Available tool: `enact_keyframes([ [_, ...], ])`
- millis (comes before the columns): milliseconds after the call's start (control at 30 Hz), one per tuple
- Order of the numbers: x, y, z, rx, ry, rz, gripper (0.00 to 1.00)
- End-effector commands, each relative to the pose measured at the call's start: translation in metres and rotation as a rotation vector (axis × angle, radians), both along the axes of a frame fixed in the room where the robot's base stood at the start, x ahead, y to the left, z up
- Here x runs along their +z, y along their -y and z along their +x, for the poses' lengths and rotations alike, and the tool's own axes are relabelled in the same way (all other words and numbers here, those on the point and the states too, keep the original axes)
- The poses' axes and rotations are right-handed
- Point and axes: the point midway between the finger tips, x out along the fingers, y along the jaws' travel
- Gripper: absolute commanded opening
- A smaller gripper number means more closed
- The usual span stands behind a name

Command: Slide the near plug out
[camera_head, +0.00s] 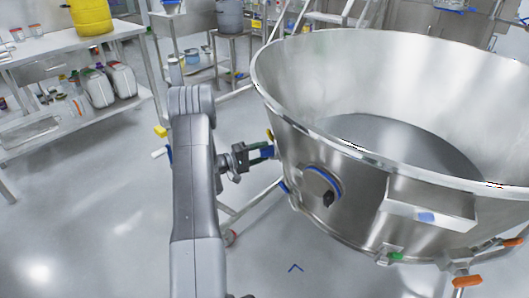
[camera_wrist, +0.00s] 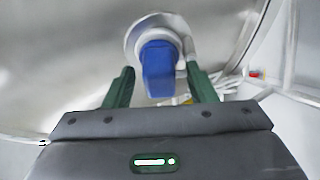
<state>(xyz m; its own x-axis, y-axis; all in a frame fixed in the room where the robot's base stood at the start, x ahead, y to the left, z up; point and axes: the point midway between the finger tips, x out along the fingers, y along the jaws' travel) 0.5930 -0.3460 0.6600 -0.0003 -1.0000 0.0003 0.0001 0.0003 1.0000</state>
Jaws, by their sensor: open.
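A plug with a blue grip (camera_wrist: 158,72) and a pale round collar (camera_wrist: 134,36) sits at the bowl wall in the wrist view. My gripper (camera_head: 262,153) is open at the left side of the steel bowl (camera_head: 400,85). Its two green fingers stand on either side of the blue grip, with a gap visible at each side. In the head view only a bit of blue shows at the fingers, and the plug is mostly hidden. I cannot tell how deep it sits.
A round port (camera_head: 322,185) with a blue ring and dark knob is on the bowl's front. Orange (camera_head: 467,281) and green (camera_head: 396,256) fittings show low on the bowl. A bench (camera_head: 70,48) with containers stands at left. The floor between is clear.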

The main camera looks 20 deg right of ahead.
Motion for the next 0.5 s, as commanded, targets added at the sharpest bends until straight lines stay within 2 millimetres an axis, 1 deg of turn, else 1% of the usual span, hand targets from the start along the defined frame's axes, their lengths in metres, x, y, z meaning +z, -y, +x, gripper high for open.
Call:
enact_keyframes([
  [33, 0.0, 0.006, 0.0, -0.002, 0.001, 0.001, 0.51],
  [200, 0.0, 0.016, 0.0, 0.0, 0.0, 0.001, 0.51],
  [467, 0.0, 0.016, 0.0, 0.0, 0.0, 0.001, 0.51],
  [500, 0.0, 0.016, 0.0, 0.0, 0.0, 0.001, 0.45],
])
